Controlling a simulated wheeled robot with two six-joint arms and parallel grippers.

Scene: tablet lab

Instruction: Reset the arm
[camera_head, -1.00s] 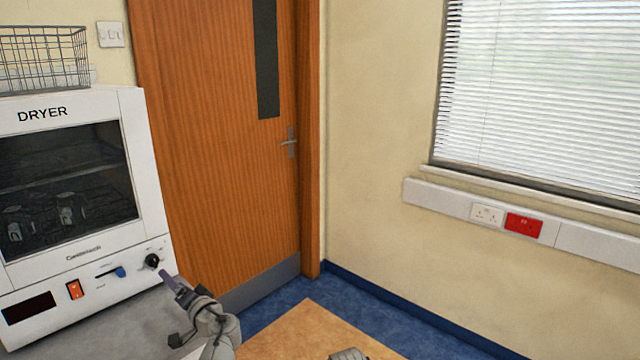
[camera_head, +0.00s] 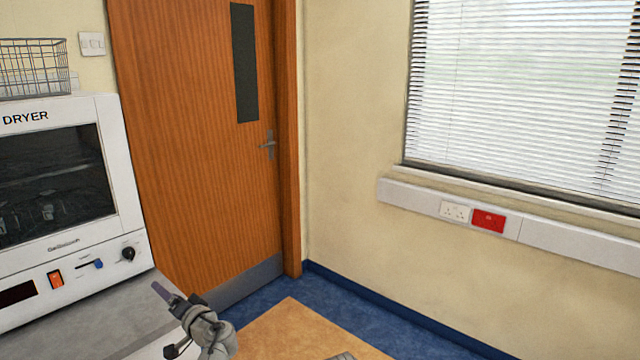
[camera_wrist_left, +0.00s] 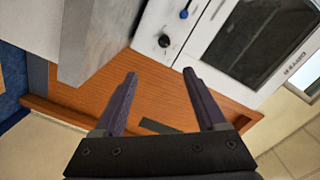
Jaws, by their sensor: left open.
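My left gripper (camera_head: 166,298) is at the lower left of the head view, beside the front right corner of the dryer. In the left wrist view its two dark fingers (camera_wrist_left: 160,76) are spread apart with nothing between them. The white dryer (camera_head: 60,200) has its glass door shut, and glassware shows dimly inside. Its control panel with a black knob also shows in the left wrist view (camera_wrist_left: 164,41). My right gripper does not show; a small grey piece at the bottom edge of the head view is too cropped to identify.
The dryer stands on a grey worktop (camera_head: 105,315). A wire basket (camera_head: 35,68) sits on top of it. A shut wooden door (camera_head: 190,150), a wall with sockets (camera_head: 454,211) and a window with blinds (camera_head: 520,100) lie beyond. Blue floor (camera_head: 365,318) is clear by the wall.

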